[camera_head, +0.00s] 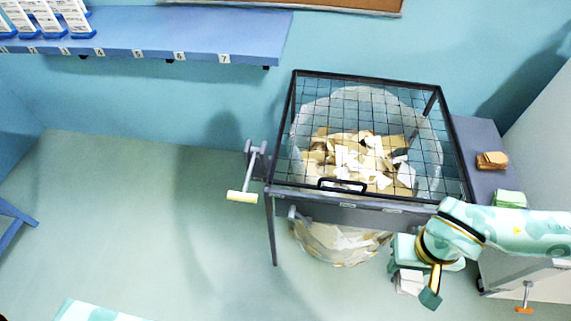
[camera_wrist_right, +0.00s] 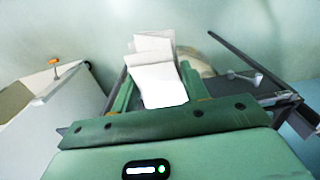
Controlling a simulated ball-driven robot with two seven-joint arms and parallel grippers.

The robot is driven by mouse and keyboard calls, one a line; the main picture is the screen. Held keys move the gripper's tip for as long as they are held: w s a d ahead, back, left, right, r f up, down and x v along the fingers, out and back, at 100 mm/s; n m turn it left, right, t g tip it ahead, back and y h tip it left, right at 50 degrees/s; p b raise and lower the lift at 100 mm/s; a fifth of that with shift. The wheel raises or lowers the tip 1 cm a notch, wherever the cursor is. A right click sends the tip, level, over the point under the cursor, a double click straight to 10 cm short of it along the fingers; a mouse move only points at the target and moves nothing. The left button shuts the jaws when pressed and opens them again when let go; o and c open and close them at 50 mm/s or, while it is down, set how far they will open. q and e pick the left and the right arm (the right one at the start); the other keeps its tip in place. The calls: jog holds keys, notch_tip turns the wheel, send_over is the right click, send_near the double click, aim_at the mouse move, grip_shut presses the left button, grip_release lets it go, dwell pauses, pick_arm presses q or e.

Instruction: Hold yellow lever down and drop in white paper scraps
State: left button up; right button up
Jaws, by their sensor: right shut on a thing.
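The yellow lever handle (camera_head: 242,196) sticks out on a grey arm at the left side of a dark-framed bin (camera_head: 388,212). The bin's black mesh lid (camera_head: 342,185) lies over the top. A clear bag inside holds brown and white paper pieces (camera_head: 350,158). My right gripper (camera_head: 413,283) is in front of the bin's right front corner, below its rim. It is shut on white paper scraps (camera_head: 406,287). In the right wrist view, these white scraps (camera_wrist_right: 158,84) stick out between the green fingers (camera_wrist_right: 155,95). My left gripper is not in view; nothing is seen at the lever.
A grey side counter (camera_head: 482,134) right of the bin bears a brown stack (camera_head: 492,160) and a pale green stack (camera_head: 509,198). A blue numbered shelf (camera_head: 210,40) runs along the back wall.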

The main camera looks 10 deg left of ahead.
dwell(0.5)
jog(key=w+d+r, duration=0.1)
jog(key=w, duration=0.5)
jog(key=w+d+r, duration=0.2)
jog(key=w, duration=0.4)
jog(key=shift+w, duration=0.2)
jog(key=shift+d, duration=0.1)
